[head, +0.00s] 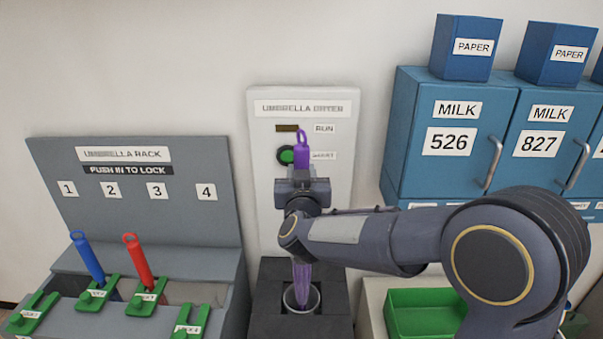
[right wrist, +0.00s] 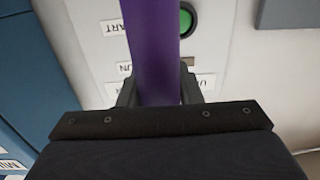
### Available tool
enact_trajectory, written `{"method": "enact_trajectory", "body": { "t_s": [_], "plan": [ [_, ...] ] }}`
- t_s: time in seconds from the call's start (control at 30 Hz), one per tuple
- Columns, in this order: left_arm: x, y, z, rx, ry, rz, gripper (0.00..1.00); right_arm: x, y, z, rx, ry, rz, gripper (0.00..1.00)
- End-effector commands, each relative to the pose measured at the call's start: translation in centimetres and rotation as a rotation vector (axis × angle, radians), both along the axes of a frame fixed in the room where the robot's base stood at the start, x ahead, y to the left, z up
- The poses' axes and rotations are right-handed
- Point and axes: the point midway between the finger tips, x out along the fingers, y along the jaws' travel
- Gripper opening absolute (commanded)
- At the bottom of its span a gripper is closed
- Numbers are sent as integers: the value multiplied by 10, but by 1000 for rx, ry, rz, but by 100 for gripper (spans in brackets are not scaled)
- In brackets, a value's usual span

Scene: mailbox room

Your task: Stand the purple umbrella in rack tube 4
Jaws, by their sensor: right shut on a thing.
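The purple umbrella (head: 302,148) stands upright at the umbrella dryer (head: 340,215), its lower end in or just over the round dryer cup (head: 316,299). My right gripper (head: 302,188) is shut on it below the handle. The right wrist view shows the purple shaft (right wrist: 155,45) between the fingers (right wrist: 157,90). The umbrella rack (head: 130,240) is at the left, with number plates 1 to 4. The green clip at place 4 (head: 188,322) holds no umbrella; the tube mouth there is hard to see. My left gripper is not in view.
A blue umbrella (head: 87,258) and a red umbrella (head: 136,262) stand in places 2 and 3. Place 1's green clip (head: 32,312) is empty. Blue milk boxes (head: 450,145) and a green tray (head: 425,300) are at the right. Bare wall lies between rack and dryer.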

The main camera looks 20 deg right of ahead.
Motion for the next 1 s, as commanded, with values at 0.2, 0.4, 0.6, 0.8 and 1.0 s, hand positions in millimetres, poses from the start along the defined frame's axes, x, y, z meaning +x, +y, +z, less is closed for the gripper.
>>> {"method": "enact_trajectory", "body": {
  "t_s": [0.2, 0.4, 0.6, 0.8, 1.0],
  "plan": [
    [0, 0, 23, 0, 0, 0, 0, 0, 0, 25, 0, -3, 0, 0],
    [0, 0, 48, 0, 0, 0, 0, 0, 0, 49, 1, -2, 0, 0],
    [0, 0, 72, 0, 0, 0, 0, 0, 0, 73, 1, -2, 0, 0],
    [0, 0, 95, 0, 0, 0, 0, 0, 0, 97, 1, -2, -1, 0],
    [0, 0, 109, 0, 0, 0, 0, 0, 0, 111, 1, -2, -1, 0]
  ]
}}
